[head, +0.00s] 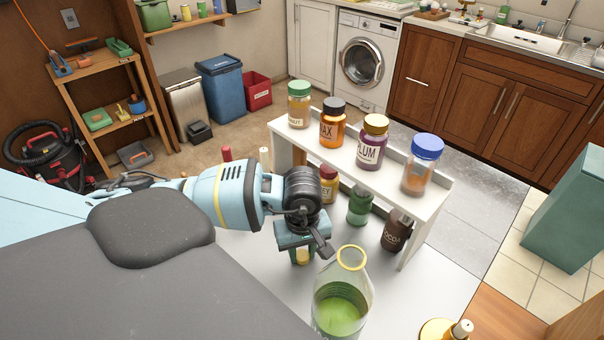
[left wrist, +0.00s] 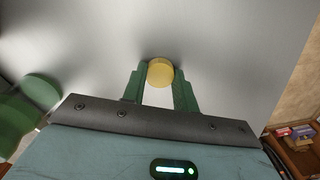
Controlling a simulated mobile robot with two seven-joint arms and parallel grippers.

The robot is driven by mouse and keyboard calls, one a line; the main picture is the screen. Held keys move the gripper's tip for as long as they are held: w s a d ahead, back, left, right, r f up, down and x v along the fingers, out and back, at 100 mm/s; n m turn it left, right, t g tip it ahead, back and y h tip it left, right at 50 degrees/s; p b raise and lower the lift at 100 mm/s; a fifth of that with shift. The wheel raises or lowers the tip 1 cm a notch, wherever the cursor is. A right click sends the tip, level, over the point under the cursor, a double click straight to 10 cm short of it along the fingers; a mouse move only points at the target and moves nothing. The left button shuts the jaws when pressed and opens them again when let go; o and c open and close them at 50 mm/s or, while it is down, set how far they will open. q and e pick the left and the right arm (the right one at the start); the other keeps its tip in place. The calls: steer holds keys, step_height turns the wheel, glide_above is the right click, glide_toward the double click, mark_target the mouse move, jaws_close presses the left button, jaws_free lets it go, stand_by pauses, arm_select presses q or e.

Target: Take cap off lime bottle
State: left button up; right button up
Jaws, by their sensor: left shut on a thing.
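A clear bottle with green liquid (head: 340,309), which looks like the lime bottle, stands on the white tabletop at the front. A yellow ring circles its mouth, which looks open with no cap on it. My left gripper (head: 301,254) points down, left of and behind the bottle's neck, apart from it. In the left wrist view its two green fingers are shut on a round yellow cap (left wrist: 160,72). The tabletop shows beneath the cap; I cannot tell the height. No label shows on the bottle.
A white two-level rack (head: 428,197) stands behind the gripper. It bears several capped jars, including the plum jar (head: 373,146) and the cocoa jar (head: 396,232). A yellow disc with a small upright piece (head: 461,329) lies at the front right.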

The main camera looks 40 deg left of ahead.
mark_target(302, 255)
arm_select(q)
steer(key=shift+f, duration=0.2)
steer(key=o, duration=1.1)
steer(key=shift+r, duration=0.1)
step_height(302, 255, up, 12)
steer(key=shift+r, duration=0.15)
